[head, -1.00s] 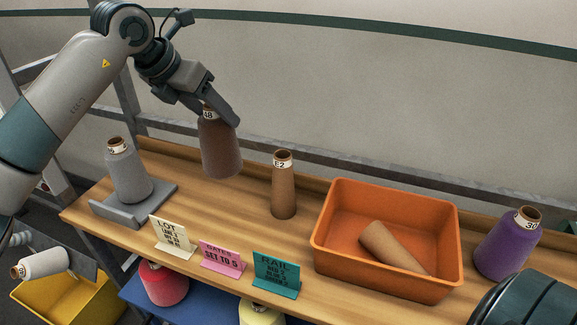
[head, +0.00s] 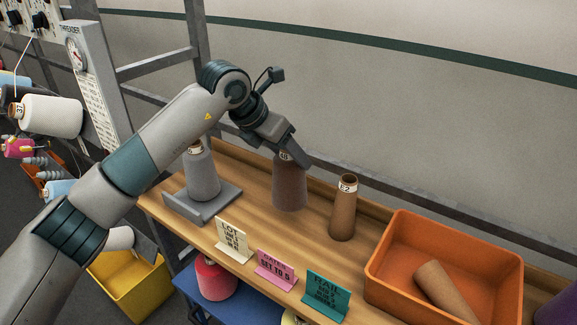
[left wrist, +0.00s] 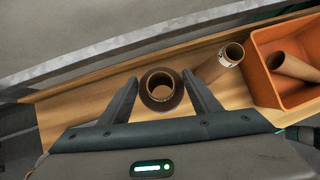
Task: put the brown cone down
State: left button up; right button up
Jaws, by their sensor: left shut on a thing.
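The brown cone (head: 290,186) stands upright between the grey cone and a slim brown tube, over the back half of the wooden shelf (head: 262,222). My left gripper (head: 290,157) is shut on its upper end from above, hiding part of its label. Its base is at or very near the shelf top; I cannot tell whether it touches. In the left wrist view the brown cone (left wrist: 161,101) shows end-on, its open top between the two fingers. My right gripper is not in view.
The slim tube marked E2 (head: 343,207) stands close on the right. A grey cone (head: 202,176) sits on a grey stand (head: 215,208) at left. An orange bin (head: 397,292) holds a loose tube (head: 446,291). Cream (head: 234,240), pink (head: 275,268) and teal (head: 327,296) signs line the front.

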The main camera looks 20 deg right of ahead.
pick_arm(q)
notch_tip(320, 180, down, 3)
jog(key=shift+r+p, duration=0.1)
jog(key=shift+p, duration=0.75)
jog(key=shift+f, duration=0.55)
jog(key=o, duration=1.5)
